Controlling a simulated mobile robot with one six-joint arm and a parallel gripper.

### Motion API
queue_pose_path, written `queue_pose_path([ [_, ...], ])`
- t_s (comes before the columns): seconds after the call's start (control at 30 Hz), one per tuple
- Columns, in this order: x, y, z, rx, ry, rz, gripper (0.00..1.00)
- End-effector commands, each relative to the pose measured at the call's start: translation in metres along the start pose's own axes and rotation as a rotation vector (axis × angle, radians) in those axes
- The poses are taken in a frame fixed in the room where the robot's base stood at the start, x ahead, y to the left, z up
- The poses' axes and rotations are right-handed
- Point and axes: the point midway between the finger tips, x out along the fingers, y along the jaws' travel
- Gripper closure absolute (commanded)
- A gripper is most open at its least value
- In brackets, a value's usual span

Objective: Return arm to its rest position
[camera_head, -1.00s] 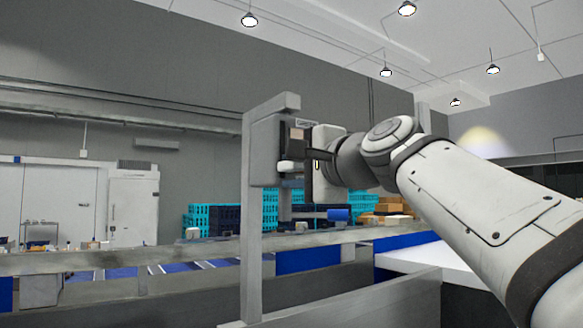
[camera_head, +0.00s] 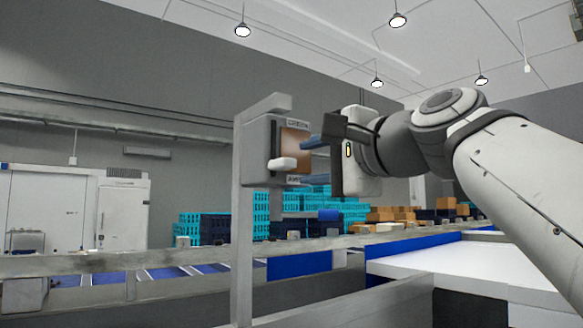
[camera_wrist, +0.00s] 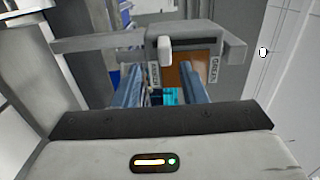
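My gripper (camera_head: 308,147) is held up in the head view, with its two fingers pointing left toward a grey box (camera_head: 262,150) on a post. A gap shows between the fingertips and the box. In the wrist view the fingers of my gripper (camera_wrist: 160,85) stand apart with nothing held between them. The box has a brown-orange panel (camera_head: 295,142) and a white lever (camera_head: 283,163). The lever (camera_wrist: 165,50) also shows in the wrist view, beyond the fingers. The labels beside the panel are too small to read fully.
The grey post (camera_head: 243,220) stands close left of my gripper. Rails (camera_head: 190,258) and a conveyor run below. A white table (camera_head: 470,262) lies at the lower right. Teal crates (camera_head: 205,226) and cardboard boxes (camera_head: 392,214) stand behind. There is open air above my arm.

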Motion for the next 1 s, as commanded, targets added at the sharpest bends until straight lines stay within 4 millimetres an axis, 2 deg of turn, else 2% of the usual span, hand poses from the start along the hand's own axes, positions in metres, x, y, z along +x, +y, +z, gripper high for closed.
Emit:
queue_pose_path([
  [0.43, 0.0, 0.0, 0.0, 0.0, 0.0, 0.0, 0.62],
  [0.57, 0.004, 0.017, -0.004, -0.019, 0.009, 0.038, 0.62],
  [0.67, 0.01, 0.06, -0.014, -0.077, 0.028, 0.136, 0.62],
  [0.77, 0.013, 0.128, -0.025, -0.174, 0.04, 0.292, 0.62],
  [0.8, 0.012, 0.159, -0.029, -0.22, 0.038, 0.363, 0.62],
  [0.83, 0.01, 0.182, -0.031, -0.256, 0.034, 0.417, 0.62],
  [0.9, 0.002, 0.236, -0.035, -0.34, 0.011, 0.541, 0.62],
  [0.97, -0.008, 0.281, -0.036, -0.413, -0.02, 0.646, 0.62],
  [1.0, -0.016, 0.311, -0.036, -0.46, -0.047, 0.715, 0.62],
])
